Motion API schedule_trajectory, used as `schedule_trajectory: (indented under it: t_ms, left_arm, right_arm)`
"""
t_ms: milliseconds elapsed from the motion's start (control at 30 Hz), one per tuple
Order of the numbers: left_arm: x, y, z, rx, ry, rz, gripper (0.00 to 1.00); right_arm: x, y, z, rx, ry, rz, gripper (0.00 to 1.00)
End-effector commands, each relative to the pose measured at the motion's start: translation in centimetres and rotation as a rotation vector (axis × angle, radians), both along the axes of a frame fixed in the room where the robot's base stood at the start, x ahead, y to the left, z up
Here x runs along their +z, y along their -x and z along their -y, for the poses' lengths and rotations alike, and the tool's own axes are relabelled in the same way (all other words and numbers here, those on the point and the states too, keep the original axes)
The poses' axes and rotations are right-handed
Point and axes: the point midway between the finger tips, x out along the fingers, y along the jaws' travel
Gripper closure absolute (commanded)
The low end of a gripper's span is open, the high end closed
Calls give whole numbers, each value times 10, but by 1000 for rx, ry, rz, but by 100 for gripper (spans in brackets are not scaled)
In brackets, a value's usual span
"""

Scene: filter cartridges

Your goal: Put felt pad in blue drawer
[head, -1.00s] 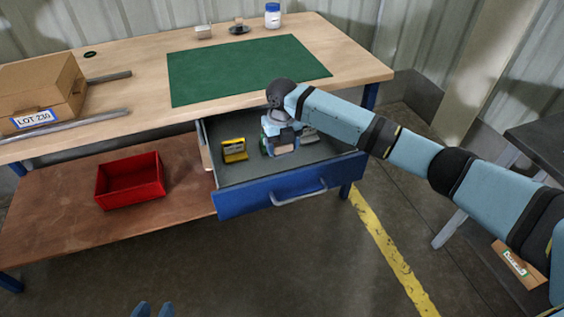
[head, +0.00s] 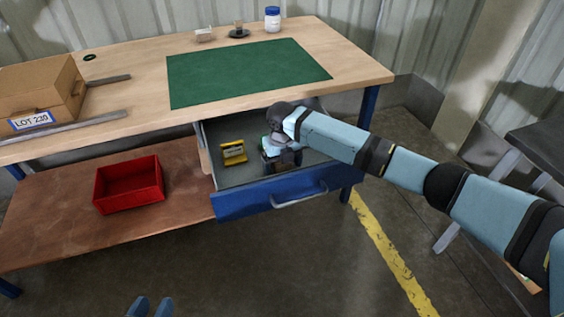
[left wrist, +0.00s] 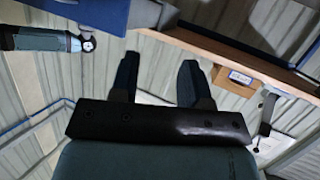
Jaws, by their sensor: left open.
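The blue drawer (head: 262,200) is pulled out from under the workbench. A yellow object (head: 233,153) lies inside it, towards the left. My right gripper (head: 272,168) reaches down into the drawer, right of the yellow object. Its fingers are mostly hidden by the wrist, and I cannot tell what is between them. No object can be clearly identified as the felt pad. My left gripper (head: 150,308) shows at the bottom edge, away from the bench. In the left wrist view its two fingers (left wrist: 158,82) are apart with nothing between them.
A green mat (head: 245,72) lies on the workbench. A cardboard box (head: 38,90) and metal bars (head: 70,131) are at its left. A white bottle (head: 272,19) and a dark round item (head: 239,31) stand at the back. A red bin (head: 130,186) sits on the lower shelf.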

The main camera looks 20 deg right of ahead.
Motion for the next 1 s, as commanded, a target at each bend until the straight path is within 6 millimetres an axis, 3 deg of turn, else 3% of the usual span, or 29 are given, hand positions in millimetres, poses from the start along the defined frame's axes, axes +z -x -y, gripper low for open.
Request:
schedule_trajectory:
  t_ms: [333, 500, 700, 800, 1000]
  left_arm:
    - [-1, -1, 0, 11, 10, -3, 57]
    - [1, 1, -2, 11, -10, -30, 57]
    - [-21, 14, -12, 19, -58, -120, 57]
    - [-23, 16, -13, 21, -63, -129, 57]
    - [-21, 13, -13, 22, -69, -125, 57]
  right_arm:
    - [4, 0, 0, 0, 0, 0, 12]
    - [32, -1, 0, 0, -1, 2, 12]
    - [77, -1, 0, 0, -1, 2, 12]
    - [96, -1, 0, 0, 0, 2, 12]
    - [119, 0, 0, 0, 0, 0, 12]
